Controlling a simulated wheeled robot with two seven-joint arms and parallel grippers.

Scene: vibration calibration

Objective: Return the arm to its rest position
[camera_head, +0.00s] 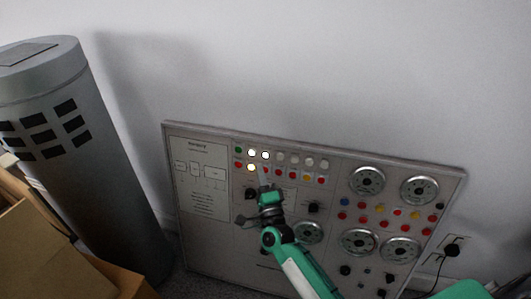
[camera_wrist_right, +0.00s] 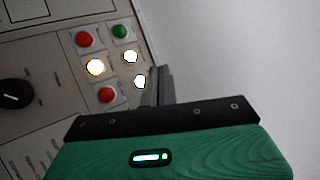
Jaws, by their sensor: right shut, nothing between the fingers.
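My right arm, green and white, reaches up from the bottom of the head view to a grey control panel (camera_head: 215,255). My right gripper (camera_head: 262,172) is shut and empty at the panel's upper button rows. In the right wrist view the shut fingers (camera_wrist_right: 158,78) are beside the lit white buttons; I cannot tell whether they touch the panel. Two white buttons (camera_head: 252,153) in the top row and a yellowish one below (camera_head: 252,167) are lit. A green button (camera_wrist_right: 120,31) and red buttons (camera_wrist_right: 85,39) are near them. My left gripper is not in view.
A grey cylinder (camera_head: 105,160) with dark slots stands at the left. Cardboard boxes (camera_head: 40,250) are at the lower left. Round dials (camera_head: 367,181) and a black knob (camera_wrist_right: 14,94) are on the panel. A wall socket with a plug (camera_head: 452,250) is at the right.

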